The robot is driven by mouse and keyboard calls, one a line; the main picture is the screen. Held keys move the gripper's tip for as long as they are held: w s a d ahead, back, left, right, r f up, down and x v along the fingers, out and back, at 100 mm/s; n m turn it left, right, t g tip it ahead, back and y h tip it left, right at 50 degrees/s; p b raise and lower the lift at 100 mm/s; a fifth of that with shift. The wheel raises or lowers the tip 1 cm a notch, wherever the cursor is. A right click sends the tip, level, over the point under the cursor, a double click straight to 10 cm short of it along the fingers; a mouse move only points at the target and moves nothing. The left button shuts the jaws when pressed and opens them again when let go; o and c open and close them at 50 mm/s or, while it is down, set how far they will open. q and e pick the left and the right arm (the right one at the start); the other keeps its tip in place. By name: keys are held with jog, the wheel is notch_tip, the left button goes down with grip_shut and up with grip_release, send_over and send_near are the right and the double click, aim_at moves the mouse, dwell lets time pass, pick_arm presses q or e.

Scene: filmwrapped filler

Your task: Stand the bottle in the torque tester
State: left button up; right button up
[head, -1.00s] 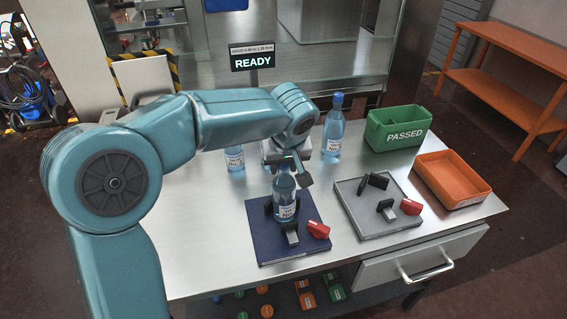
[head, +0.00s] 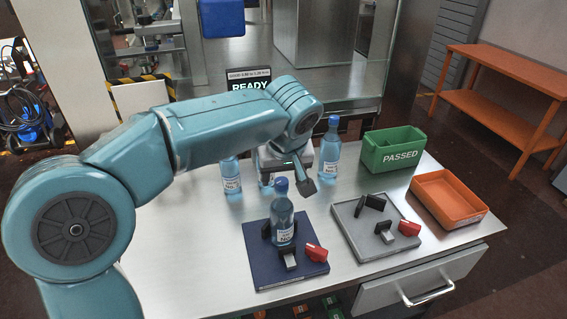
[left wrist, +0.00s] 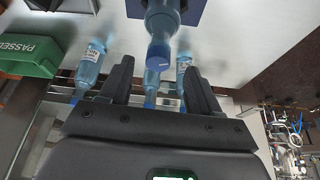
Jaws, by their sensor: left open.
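A clear blue bottle (head: 282,222) with a blue cap and white label stands upright between dark clamp jaws on a dark blue plate (head: 262,272) with a red knob (head: 316,252). A similar grey plate (head: 368,250) with jaws and a red knob holds no bottle. I cannot tell which of the two is the torque tester. My left gripper (head: 285,180) is open, just behind and above the bottle's cap. In the left wrist view the bottle's cap (left wrist: 158,54) shows between the open fingers, apart from them. My right gripper is not in view.
Other bottles stand behind: one at left (head: 231,176), one at right (head: 329,152), and one partly hidden by my gripper. A green PASSED bin (head: 370,158) and an orange tray (head: 483,208) are at right. A READY display (head: 249,84) stands behind my arm.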

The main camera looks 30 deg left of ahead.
pick_arm(q)
jog(key=v, duration=0.5)
jog(key=shift+r, duration=0.2)
jog(key=shift+w, duration=0.1)
